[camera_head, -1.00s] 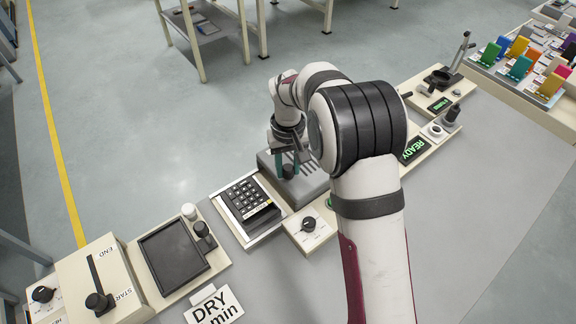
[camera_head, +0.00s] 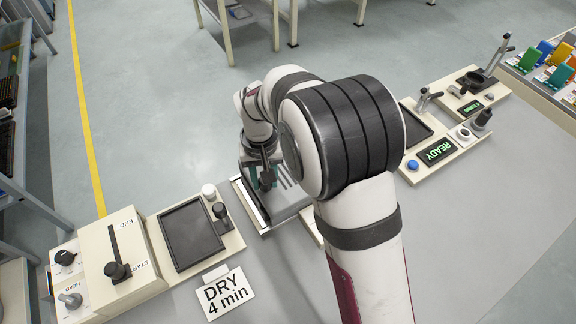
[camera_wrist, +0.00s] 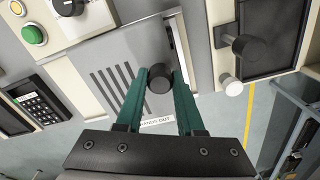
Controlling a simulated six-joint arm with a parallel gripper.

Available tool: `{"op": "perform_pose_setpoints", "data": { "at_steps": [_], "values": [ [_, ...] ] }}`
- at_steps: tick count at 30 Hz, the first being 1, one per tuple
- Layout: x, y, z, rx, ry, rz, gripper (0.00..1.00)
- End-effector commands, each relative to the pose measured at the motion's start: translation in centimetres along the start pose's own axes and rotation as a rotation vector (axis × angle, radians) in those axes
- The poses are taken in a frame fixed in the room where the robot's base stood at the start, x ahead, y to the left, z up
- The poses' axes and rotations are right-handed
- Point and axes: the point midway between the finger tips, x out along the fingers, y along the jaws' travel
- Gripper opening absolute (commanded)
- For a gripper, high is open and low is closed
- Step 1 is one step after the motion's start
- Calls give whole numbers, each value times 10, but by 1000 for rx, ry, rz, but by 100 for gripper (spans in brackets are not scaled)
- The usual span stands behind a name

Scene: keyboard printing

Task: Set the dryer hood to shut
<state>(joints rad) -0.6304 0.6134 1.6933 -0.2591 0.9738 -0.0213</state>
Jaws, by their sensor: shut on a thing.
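The dryer hood (camera_head: 287,205) is a grey slab with dark slots, partly hidden by my arm in the head view. In the wrist view the hood (camera_wrist: 90,75) fills the middle, with a "HANDS OUT" label at its edge. Its round black knob (camera_wrist: 159,78) stands between my green fingers. My gripper (camera_wrist: 159,90) is shut on that knob; in the head view the gripper (camera_head: 265,181) is over the hood's left part. A narrow strip of the pale-framed bed (camera_head: 247,208) shows left of the hood. The rest of the bed is covered or hidden.
A dark tray (camera_head: 190,235) with a black knob lies left of the hood, near the "DRY 4 min" card (camera_head: 226,294). The wrist view shows a green button (camera_wrist: 34,34) and a black keypad (camera_wrist: 38,108).

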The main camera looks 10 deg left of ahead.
Motion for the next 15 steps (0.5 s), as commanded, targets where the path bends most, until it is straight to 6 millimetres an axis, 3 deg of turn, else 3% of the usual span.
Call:
{"op": "perform_pose_setpoints", "data": {
  "at_steps": [6, 15],
  "values": [
    [0, -25, 10, -1, -1, 0, 0],
    [0, -33, 14, 1, -3, -3, 0]
  ]
}}
